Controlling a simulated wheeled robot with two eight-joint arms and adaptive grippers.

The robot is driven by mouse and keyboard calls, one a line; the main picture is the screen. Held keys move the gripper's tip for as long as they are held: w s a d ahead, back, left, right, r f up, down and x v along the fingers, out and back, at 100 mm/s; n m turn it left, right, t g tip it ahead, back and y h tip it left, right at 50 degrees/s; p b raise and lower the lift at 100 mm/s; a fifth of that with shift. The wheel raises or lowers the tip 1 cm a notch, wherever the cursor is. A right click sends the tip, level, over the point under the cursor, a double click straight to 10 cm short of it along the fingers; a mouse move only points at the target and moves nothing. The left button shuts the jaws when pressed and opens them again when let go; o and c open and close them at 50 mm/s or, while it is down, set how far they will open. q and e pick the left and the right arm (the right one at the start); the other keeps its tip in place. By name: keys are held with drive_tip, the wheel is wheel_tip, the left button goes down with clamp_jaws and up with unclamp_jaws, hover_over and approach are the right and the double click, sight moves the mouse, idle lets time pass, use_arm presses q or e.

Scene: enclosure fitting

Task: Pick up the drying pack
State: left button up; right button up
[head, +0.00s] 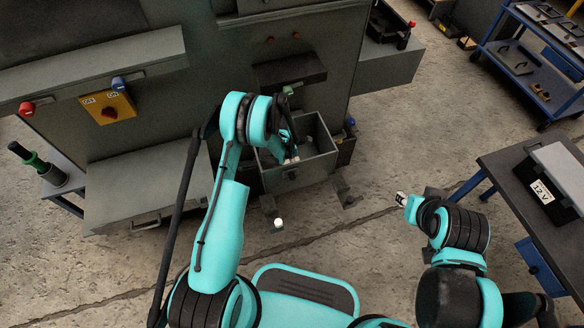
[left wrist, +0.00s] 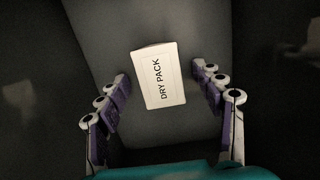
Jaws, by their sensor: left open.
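The drying pack (left wrist: 158,92) is a white, flat rectangular packet printed "DRY PACK" in the left wrist view. It lies on a dark grey surface, slightly tilted. My left gripper (left wrist: 161,78) is open, with its fingers spread on either side of the pack and apart from it. In the head view my left gripper (head: 290,156) reaches down into an open grey drawer (head: 292,178) of the machine. The pack cannot be made out there. My right gripper (head: 402,199) is away from the drawer over the floor, and its finger state is unclear.
The grey machine (head: 230,70) fills the back, with a yellow switch box (head: 108,107) at left. A blue cart (head: 530,60) stands far right. Drawer walls surround my left gripper.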

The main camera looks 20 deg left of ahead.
use_arm(q)
drive_tip(key=c, duration=1.3)
drive_tip(key=shift+o, duration=0.2)
drive_tip(key=shift+r, duration=0.1)
